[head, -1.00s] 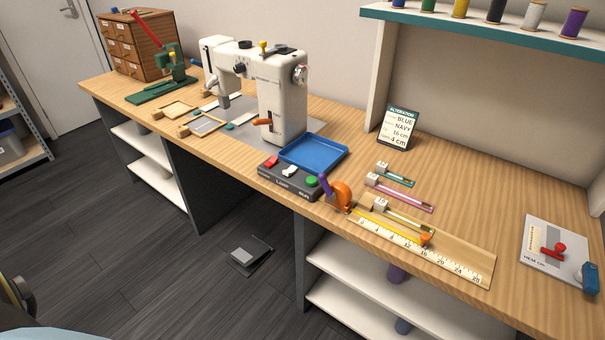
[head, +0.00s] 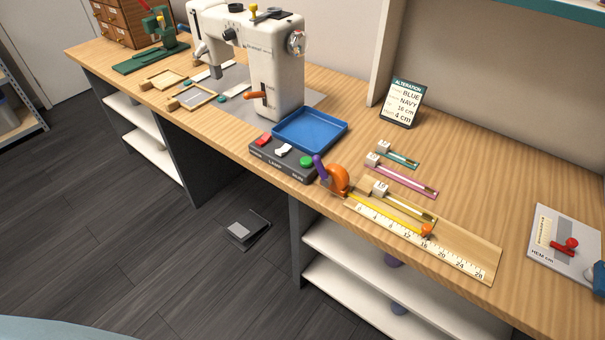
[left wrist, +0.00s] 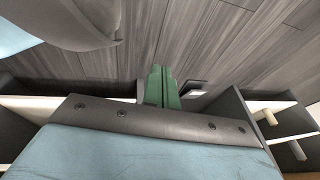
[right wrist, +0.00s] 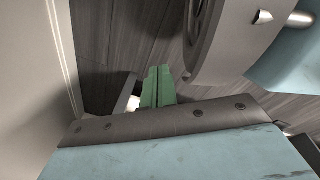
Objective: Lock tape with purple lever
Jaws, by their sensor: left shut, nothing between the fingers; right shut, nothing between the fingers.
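The orange tape measure (head: 337,180) sits near the front edge of the table, beside the switch box. Its purple lever (head: 319,167) sticks up at its left side. The yellow tape (head: 385,211) is drawn out to the right along a wooden ruler board (head: 462,250), with an orange end piece (head: 426,230) near the 16 mark. My left gripper (left wrist: 162,84) is shut and empty in the left wrist view, over the dark floor. My right gripper (right wrist: 158,84) is shut and empty in the right wrist view, also over the floor. Neither gripper shows in the head view.
A switch box (head: 283,157) and a blue tray (head: 310,130) lie left of the tape measure. A white sewing machine (head: 270,60) stands behind. Several small sliders, an alteration card (head: 401,102) and a hem gauge plate (head: 562,248) are to the right. A pedal (head: 240,230) lies on the floor.

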